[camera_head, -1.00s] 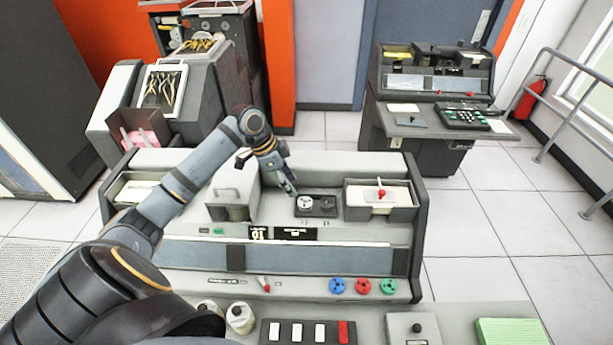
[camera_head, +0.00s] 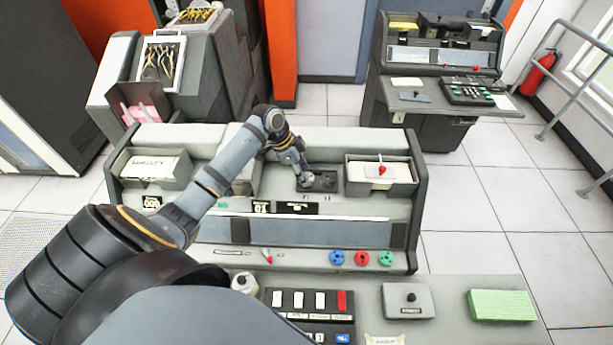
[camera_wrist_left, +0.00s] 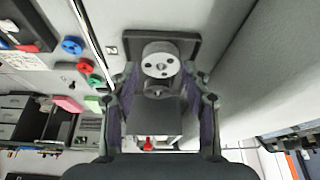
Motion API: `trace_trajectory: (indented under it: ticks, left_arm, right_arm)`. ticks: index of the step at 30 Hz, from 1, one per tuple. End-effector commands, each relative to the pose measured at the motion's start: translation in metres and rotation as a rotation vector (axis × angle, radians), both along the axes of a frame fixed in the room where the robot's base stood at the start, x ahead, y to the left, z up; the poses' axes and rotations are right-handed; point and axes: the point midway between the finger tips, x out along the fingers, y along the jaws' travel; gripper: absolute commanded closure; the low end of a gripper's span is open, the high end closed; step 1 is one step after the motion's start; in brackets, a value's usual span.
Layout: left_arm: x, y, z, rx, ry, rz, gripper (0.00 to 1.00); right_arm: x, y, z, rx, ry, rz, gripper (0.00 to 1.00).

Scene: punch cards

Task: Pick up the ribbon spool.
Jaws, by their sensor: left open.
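The ribbon spool (camera_wrist_left: 160,62) is a light grey disc with dark holes, set in a dark recessed holder (camera_wrist_left: 190,44) on top of the console. In the left wrist view it lies ahead of my left gripper (camera_wrist_left: 160,88), centred between the two open fingers, which hold nothing. In the head view my left gripper (camera_head: 303,178) is over the left part of the dark holder (camera_head: 325,181) and hides most of the spool. I cannot tell if the fingers touch it. My right gripper is not in view.
An open card tray (camera_head: 410,178) with a red-knobbed plate stands right of the holder, and another card tray (camera_head: 128,172) is at the console's left. Blue, red and green knobs (camera_head: 361,258) line the front. A green card stack (camera_head: 502,305) lies on the near desk.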

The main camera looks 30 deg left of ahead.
Motion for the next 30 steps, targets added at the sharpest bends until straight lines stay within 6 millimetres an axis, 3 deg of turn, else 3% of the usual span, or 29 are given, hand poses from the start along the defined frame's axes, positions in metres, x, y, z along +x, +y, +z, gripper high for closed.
trace_trajectory:
  ticks: [4, 10, 17, 25, 30]
  left_arm:
    - [0.004, -0.005, -0.013, 0.001, -0.001, 0.0, 0.52]
    - [0.004, -0.005, -0.015, 0.001, -0.002, 0.0, 0.52]
    - [0.004, -0.004, -0.015, 0.001, -0.002, 0.0, 0.82]
    - [0.004, -0.004, -0.013, 0.002, -0.003, 0.0, 0.83]
    - [0.005, -0.004, 0.003, 0.003, -0.005, -0.001, 0.83]
  right_arm:
    - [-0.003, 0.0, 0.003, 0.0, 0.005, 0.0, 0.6]
    - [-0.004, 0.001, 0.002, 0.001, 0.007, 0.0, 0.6]
    - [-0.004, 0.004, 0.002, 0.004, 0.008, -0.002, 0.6]
    - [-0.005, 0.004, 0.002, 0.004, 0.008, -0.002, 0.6]
    - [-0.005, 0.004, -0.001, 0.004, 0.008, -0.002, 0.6]
